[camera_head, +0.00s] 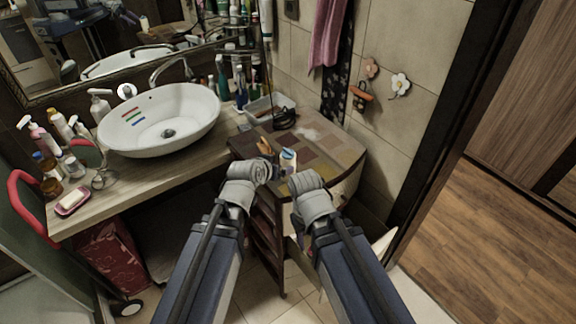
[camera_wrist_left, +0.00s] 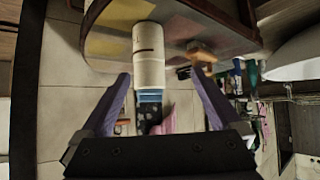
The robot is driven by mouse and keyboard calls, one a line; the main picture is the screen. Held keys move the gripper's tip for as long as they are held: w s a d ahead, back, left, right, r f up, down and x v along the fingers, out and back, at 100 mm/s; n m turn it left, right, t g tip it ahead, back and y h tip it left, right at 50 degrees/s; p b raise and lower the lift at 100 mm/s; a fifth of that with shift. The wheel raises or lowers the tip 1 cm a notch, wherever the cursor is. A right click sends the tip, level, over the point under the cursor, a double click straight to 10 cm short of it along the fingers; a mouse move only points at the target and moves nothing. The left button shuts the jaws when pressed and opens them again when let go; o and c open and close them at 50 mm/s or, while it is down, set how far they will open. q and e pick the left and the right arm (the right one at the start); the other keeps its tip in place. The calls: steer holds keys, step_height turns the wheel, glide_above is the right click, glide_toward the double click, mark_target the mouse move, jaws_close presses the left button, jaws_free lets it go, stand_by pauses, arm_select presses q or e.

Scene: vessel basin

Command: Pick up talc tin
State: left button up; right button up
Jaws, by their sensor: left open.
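The talc tin (camera_head: 288,160), a small white cylinder with a blue part, stands on the small patchwork-topped table (camera_head: 338,150). My left gripper (camera_wrist_left: 164,84) is open and empty, with no visible contact with the tin. In the head view my left gripper (camera_head: 270,166) is just left of the tin. My right wrist is just right of and in front of the tin; its fingers are hidden.
An orange-brown object (camera_head: 265,147) lies close behind my left gripper; it also shows in the wrist view (camera_wrist_left: 201,52). A grey basket (camera_head: 270,107) stands at the table's back. The white basin (camera_head: 160,120) and several bottles are on the left counter. Bare tabletop lies right of the tin.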

mark_target(288, 153)
arm_select(q)
steer(key=d+r, duration=0.1)
steer(key=w+r+t, duration=0.1)
steer(key=d+r+t, duration=0.1)
steer(key=shift+w+d+r+h, duration=0.15)
steer(key=shift+w+d+h, duration=0.15)
steer(key=shift+h, duration=0.1)
steer(key=shift+b+x, duration=0.7)
steer(key=shift+x, duration=0.75)
steer(key=shift+f, duration=0.25)
steer(key=b+x, duration=0.1)
steer(key=x, duration=0.1)
steer(key=b+x, duration=0.2)
steer(key=x, duration=0.1)
steer(key=shift+s+a+f, duration=0.1)
steer(key=shift+s+f, duration=0.05)
steer(key=shift+f, duration=0.1)
steer(key=shift+s, duration=0.1)
steer(key=shift+r, duration=0.1)
steer(key=shift+c, duration=0.6)
jaws_close()
